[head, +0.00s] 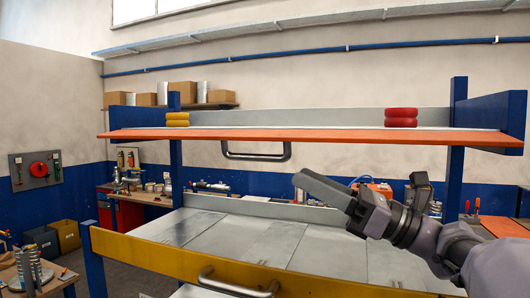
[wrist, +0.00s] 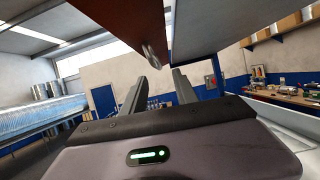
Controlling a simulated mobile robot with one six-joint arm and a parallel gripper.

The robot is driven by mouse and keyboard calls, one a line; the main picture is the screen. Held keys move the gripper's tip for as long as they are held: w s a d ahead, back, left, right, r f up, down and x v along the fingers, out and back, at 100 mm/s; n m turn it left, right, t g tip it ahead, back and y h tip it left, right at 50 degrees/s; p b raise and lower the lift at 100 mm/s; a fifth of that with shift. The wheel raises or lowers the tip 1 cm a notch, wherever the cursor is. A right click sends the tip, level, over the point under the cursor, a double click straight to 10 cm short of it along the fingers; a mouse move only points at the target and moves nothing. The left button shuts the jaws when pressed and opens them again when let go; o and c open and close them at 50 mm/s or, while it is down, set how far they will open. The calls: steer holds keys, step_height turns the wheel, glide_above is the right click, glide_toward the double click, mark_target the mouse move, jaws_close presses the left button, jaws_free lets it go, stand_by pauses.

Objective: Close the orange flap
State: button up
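The orange flap (head: 300,135) is a long panel along the front of the upper shelf, seen nearly edge-on and sticking out about level. Its dark bar handle (head: 256,156) hangs below it, left of the middle. In the wrist view the flap's underside (wrist: 140,25) is overhead, with the handle (wrist: 154,54) hanging from it. My gripper (head: 298,180) is below the flap and right of the handle, apart from both. In the wrist view its two fingers (wrist: 158,82) stand apart with nothing between them.
A yellow panel (head: 150,252) with a bar handle (head: 238,288) fronts the grey lower shelf (head: 260,238). Blue posts (head: 456,150) flank the upper shelf. Yellow rings (head: 178,119) and red rings (head: 401,117) sit on it. The space between the shelves is mostly open.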

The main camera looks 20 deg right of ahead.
mark_target(257, 157)
steer(key=x, duration=0.3)
steer(key=p+x, duration=0.1)
steer(key=x, duration=0.2)
steer(key=s+p+x, duration=0.1)
steer(key=x, duration=0.2)
steer(key=shift+w+a, duration=0.1)
steer(key=shift+a, duration=0.25)
steer(key=shift+w+a+r+p, duration=0.3)
steer(key=shift+w+p, duration=0.1)
steer(key=shift+w, duration=0.15)
steer(key=shift+a, duration=0.4)
steer(key=shift+d, duration=0.2)
steer(key=c, duration=0.4)
jaws_close()
